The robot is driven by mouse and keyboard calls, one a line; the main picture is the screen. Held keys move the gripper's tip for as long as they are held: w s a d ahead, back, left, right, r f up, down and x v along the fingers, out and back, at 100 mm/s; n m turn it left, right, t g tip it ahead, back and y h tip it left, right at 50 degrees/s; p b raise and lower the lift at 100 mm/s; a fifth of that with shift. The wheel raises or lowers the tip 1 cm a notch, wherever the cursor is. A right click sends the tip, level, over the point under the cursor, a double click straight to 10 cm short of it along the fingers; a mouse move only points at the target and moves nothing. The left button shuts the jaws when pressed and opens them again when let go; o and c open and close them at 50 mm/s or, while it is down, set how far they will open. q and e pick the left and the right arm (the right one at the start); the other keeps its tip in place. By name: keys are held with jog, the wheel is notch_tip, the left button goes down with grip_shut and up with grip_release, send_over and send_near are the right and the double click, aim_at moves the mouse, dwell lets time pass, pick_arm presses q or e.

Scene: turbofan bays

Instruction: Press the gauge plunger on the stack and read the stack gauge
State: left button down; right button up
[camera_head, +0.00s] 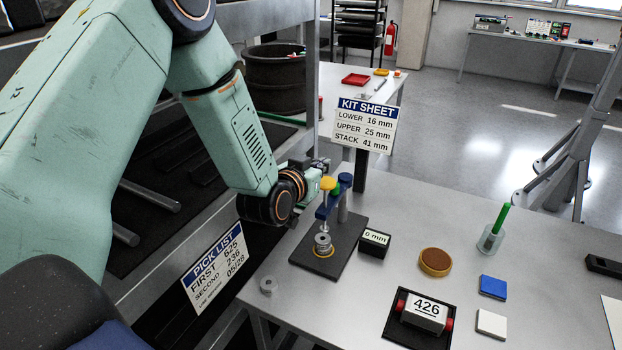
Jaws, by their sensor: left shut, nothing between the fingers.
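The stack gauge stands on a dark base plate (348,256) on the grey table. It has a blue bracket (333,202) and a plunger with a yellow knob (327,183). A stack of grey ring-like pieces (322,242) sits on the base below the plunger. The gauge display (375,239) beside the plate reads 0 mm. My left gripper (321,168) is small and dark in the view, shut and empty, close behind and above the yellow knob. I cannot tell whether it touches the knob. My right gripper is not in view.
A kit sheet sign (365,123) stands behind the gauge and lists stack 41 mm. A loose grey ring (268,285) lies front left. A counter reading 426 (426,311), a brown round dish (435,262) and a green rod in a clear holder (492,237) are to the right.

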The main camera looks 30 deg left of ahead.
pick_arm(q)
jog(key=shift+w+f+b, duration=0.15)
jog(key=shift+f+b, duration=0.6)
jog(key=shift+f, duration=0.3)
jog(key=shift+w+f+b, duration=0.1)
jog(key=shift+f+b, duration=0.6)
jog(key=shift+f, duration=0.35)
jog(key=shift+f, duration=0.15)
